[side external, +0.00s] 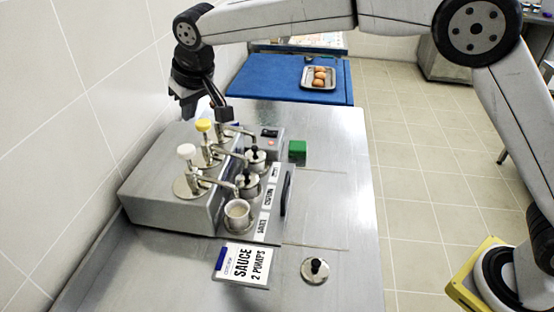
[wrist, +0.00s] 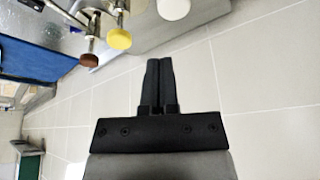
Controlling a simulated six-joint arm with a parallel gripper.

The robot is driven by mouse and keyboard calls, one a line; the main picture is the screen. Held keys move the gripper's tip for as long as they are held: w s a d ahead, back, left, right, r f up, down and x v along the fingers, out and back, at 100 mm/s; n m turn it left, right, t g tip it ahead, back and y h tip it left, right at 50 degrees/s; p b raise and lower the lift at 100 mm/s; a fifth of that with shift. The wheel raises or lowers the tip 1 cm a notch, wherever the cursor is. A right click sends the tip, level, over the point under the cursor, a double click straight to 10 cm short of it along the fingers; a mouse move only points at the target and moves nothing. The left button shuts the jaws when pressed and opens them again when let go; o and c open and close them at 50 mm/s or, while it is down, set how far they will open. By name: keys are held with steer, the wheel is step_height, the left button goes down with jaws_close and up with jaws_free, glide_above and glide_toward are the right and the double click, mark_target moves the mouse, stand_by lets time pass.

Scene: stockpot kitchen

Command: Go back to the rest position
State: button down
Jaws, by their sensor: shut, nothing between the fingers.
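My gripper (side external: 190,106) hangs pointing down behind the far end of the sauce dispenser, near the tiled wall. In the wrist view the fingers of my gripper (wrist: 158,62) are together with nothing between them. The steel dispenser (side external: 160,207) carries pumps with a white knob (side external: 186,151) and a yellow knob (side external: 204,125); a third pump is partly hidden behind my wrist. The wrist view shows the white knob (wrist: 174,8), the yellow knob (wrist: 119,39) and a brown knob (wrist: 89,60), all apart from the fingers.
A cup (side external: 238,213) with pale contents stands before the pumps. A sauce sign (side external: 243,264), a knobbed lid (side external: 315,270) and a green block (side external: 297,151) are on the steel counter (side external: 350,230). Behind, a tray (side external: 306,84) of brown items lies on a blue board (side external: 270,84).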

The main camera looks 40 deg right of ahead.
steer(key=s+d+f+m, duration=0.1)
steer(key=s+d+f, duration=0.35)
steer(key=d, duration=0.45)
steer(key=s+d+f, duration=0.3)
steer(key=s+d, duration=0.2)
steer(key=d, duration=0.3)
steer(key=s+d+f+m, duration=0.1)
steer(key=s+d+f, duration=0.2)
steer(key=s, duration=0.6)
steer(key=s+d+f+g+h, duration=0.1)
steer(key=s+d+f, duration=0.3)
steer(key=s+d, duration=0.4)
steer(key=shift+s+d+m+g, duration=0.15)
steer(key=shift+s+m+g, duration=0.15)
steer(key=shift+s+m, duration=0.15)
